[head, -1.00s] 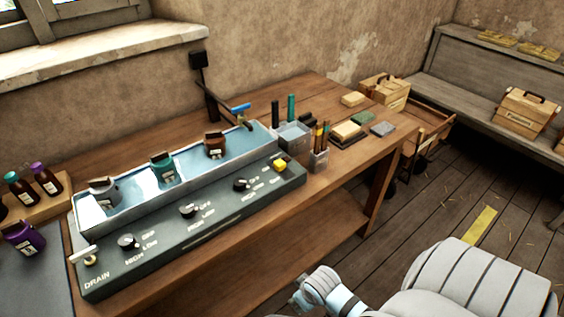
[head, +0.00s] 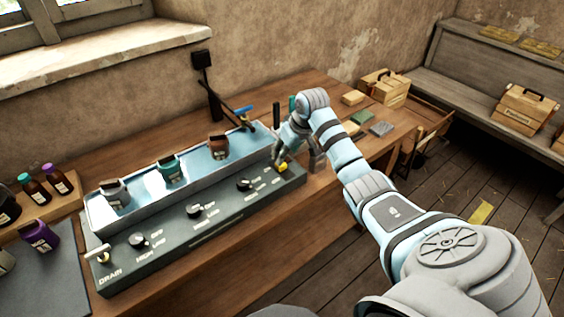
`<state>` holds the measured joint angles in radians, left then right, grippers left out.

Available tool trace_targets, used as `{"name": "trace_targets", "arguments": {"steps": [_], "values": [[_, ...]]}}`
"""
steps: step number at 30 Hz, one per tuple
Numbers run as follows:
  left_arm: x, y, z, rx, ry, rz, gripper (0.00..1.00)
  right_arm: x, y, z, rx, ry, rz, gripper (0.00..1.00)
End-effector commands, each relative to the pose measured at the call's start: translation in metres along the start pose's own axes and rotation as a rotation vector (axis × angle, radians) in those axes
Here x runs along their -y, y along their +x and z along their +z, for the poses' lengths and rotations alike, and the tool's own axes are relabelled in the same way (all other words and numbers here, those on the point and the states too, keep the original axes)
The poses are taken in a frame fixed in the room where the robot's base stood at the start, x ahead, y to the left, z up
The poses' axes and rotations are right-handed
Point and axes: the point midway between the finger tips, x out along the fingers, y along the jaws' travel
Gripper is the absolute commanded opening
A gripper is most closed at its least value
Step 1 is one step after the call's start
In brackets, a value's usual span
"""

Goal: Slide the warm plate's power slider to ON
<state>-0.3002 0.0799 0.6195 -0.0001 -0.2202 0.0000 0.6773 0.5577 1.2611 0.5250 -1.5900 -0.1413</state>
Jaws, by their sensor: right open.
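The long warm-plate unit has a dark control panel (head: 215,238) with several black knobs and white lettering. At the panel's right end sits a small yellow slider (head: 284,168), partly covered by my gripper. My right gripper (head: 280,161) is open, pointing down, with its fingertips at the slider. I cannot tell whether the fingers touch it. The lettering by the slider is too small and too covered to read its position. My left gripper is out of view.
The wooden bench front (head: 245,245) is clear.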

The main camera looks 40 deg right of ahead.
Motion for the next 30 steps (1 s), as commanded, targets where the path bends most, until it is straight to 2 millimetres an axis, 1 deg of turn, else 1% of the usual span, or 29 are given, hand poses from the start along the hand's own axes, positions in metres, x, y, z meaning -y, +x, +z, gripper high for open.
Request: {"name": "trace_targets", "arguments": {"steps": [1, 3, 7, 11, 18, 26, 27, 30], "values": [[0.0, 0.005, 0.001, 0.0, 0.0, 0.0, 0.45, 0.002, 0.018, 0.002, 0.003, 0.002, -0.004, 0.45], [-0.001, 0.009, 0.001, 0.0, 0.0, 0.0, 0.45, 0.001, 0.036, 0.002, 0.002, 0.002, -0.003, 0.45], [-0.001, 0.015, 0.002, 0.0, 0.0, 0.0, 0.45, 0.001, 0.058, 0.001, 0.0, 0.001, -0.001, 0.45], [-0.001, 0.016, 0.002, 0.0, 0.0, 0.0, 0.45, 0.001, 0.066, 0.001, 0.0, 0.0, 0.0, 0.45], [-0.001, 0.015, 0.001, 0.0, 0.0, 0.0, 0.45, 0.0, 0.066, 0.0, -0.001, -0.001, 0.001, 0.45], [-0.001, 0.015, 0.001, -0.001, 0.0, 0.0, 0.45, 0.0, 0.066, 0.001, -0.001, -0.001, 0.001, 0.03], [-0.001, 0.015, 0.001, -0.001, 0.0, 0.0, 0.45, 0.0, 0.066, 0.001, -0.001, -0.001, 0.001, 0.0], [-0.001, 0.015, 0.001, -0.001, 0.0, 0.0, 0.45, 0.0, 0.066, 0.001, -0.001, -0.001, 0.001, 0.0]]}}
